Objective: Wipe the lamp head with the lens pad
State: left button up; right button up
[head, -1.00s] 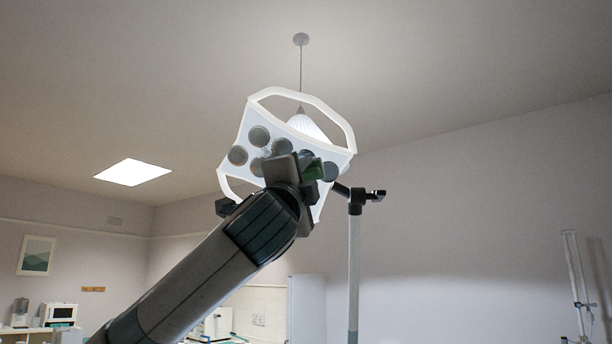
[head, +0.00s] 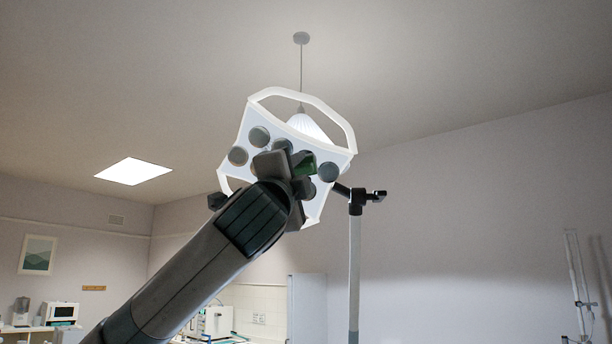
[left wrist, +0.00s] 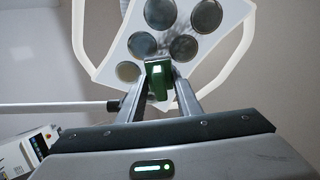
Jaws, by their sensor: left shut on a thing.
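The lamp head (head: 331,153) is a white panel with several round grey lenses and pale looped handles, tilted and high in the middle of the head view. It also fills the top of the left wrist view (left wrist: 222,42), where a greyish smear shows between the lenses. My left gripper (head: 290,168) is in front of the lamp head's lower part and hides some lenses. It is shut on the green lens pad (head: 305,165), which shows between the fingers in the left wrist view (left wrist: 158,82). I cannot tell whether the pad touches the lamp face. My right gripper is out of view.
A lamp pole (head: 354,265) with a side joint stands just right of the lamp head. A pendant lamp (head: 307,126) hangs behind it. A counter with appliances (head: 60,312) is far back at the left.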

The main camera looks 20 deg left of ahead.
pick_arm(q)
jog(key=shift+s+a+r, duration=0.45)
jog(key=shift+a, duration=0.3)
jog(key=shift+a, duration=0.1)
jog(key=shift+s+a+r, duration=0.35)
jog(key=shift+a+r, duration=0.05)
jog(key=shift+a, duration=0.3)
jog(key=shift+s+a+r, duration=0.35)
jog(key=shift+a+r, duration=0.05)
jog(key=shift+a, duration=0.25)
jog(key=shift+a+r, duration=0.1)
jog(key=shift+s+a+r+p, duration=0.2)
jog(key=shift+s+a+r, duration=0.15)
jog(key=shift+a, duration=0.35)
jog(key=shift+s+a+r+p, duration=0.15)
jog(key=shift+s+a+r, duration=0.1)
jog(key=shift+s+a, duration=0.3)
jog(key=shift+w, duration=0.1)
